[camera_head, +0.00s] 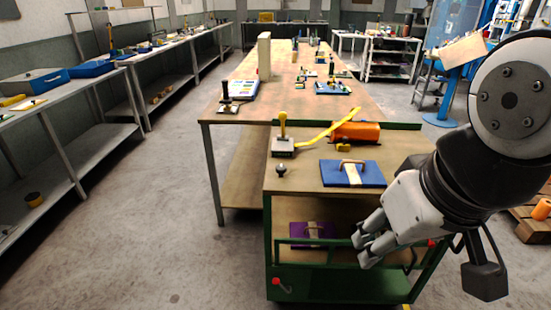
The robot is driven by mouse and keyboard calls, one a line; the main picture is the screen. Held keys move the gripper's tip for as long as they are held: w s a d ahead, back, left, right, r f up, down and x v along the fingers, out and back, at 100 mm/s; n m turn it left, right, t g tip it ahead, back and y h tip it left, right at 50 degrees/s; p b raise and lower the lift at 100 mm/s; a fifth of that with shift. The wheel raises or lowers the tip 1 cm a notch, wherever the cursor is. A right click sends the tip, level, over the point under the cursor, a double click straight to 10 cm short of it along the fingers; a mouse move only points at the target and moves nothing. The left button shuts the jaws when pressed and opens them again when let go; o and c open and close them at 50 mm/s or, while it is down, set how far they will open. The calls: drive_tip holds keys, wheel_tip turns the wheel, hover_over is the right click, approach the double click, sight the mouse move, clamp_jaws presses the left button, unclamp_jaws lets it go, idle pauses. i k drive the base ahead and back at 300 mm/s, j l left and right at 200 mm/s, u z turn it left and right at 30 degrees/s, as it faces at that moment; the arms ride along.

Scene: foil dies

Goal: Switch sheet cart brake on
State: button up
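The cart (268,235) has a green metal frame, a wooden top and a lower shelf. It stands in front of the long table. A small lever with a red knob (277,282) sits low on its front left corner. Another red knob (431,243) shows at the right side, partly beside my arm. I cannot tell from their look which one is the brake or how it is set. My gripper (362,250) is in front of the cart's right half, near the green rail, well right of the lower left knob. Its finger gap is unclear, and no held thing shows.
On the cart top are a blue board (372,175), an orange cylinder (356,132), a yellow-handled tool (283,138) and a black knob (281,170). A purple piece (295,233) lies on the lower shelf. Clear floor (170,235) lies left of the cart.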

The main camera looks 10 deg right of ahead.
sight(281, 286)
drive_tip(key=i+j, duration=0.1)
drive_tip(key=j, duration=0.35)
drive_tip(key=i+j, duration=0.15)
drive_tip(key=j, duration=0.3)
drive_tip(key=i+j, duration=0.1)
drive_tip(key=j, duration=0.3)
drive_tip(key=i+j, duration=0.15)
drive_tip(key=j, duration=0.3)
drive_tip(key=i+j, duration=0.1)
drive_tip(key=j, duration=0.35)
drive_tip(key=i+j, duration=0.15)
drive_tip(key=j, duration=0.3)
